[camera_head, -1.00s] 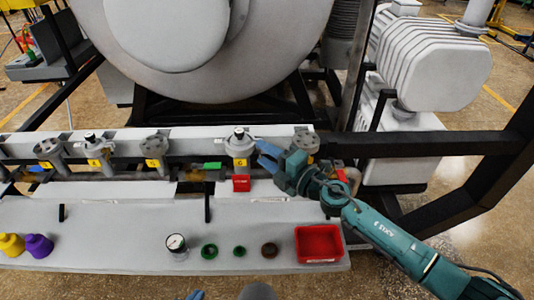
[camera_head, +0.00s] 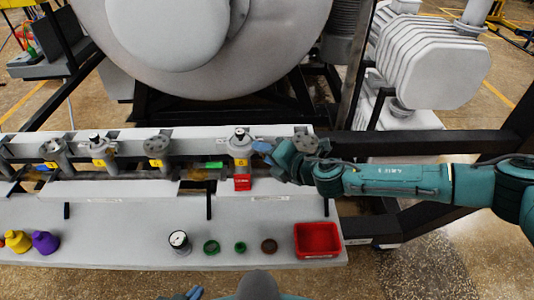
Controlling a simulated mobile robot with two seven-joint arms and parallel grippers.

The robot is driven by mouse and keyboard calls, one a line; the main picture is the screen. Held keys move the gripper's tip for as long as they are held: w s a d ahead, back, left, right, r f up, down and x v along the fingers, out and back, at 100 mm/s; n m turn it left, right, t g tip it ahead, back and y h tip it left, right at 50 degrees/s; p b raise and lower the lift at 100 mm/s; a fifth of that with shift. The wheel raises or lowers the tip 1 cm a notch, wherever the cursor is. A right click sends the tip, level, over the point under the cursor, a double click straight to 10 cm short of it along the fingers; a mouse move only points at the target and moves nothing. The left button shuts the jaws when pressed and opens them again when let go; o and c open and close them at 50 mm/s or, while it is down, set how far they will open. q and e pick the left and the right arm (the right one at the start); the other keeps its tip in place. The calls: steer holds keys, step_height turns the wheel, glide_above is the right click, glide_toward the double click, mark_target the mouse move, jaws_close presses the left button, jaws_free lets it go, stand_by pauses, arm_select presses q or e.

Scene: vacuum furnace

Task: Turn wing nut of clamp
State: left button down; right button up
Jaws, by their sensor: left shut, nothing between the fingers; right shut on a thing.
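The grey pipe fitting with the yellow label 6 and a red tag holds the clamp (camera_head: 239,147) in the middle of the white bench rail. My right gripper (camera_head: 261,147) reaches in from the right, its blue fingers shut at the right side of this clamp. The wing nut is too small to make out and is covered by the fingers, which appear to be closed on it. My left gripper (camera_head: 190,294) shows only as blue fingertips at the bottom edge, shut and empty, well away from the clamp.
On the bench shelf (camera_head: 120,240) are a pressure gauge (camera_head: 179,241), green and brown rings (camera_head: 269,246), a red tray (camera_head: 318,240) and yellow and purple fittings (camera_head: 45,242). More pipe flanges (camera_head: 157,145) line the rail. The large grey vessel (camera_head: 200,60) stands behind.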

steer(key=shift+a+r+n+h, duration=0.1)
steer(key=shift+n+h, duration=0.3)
stand_by(0.3)
steer(key=o, duration=1)
steer(key=v, duration=1.3)
steer(key=shift+r, duration=0.25)
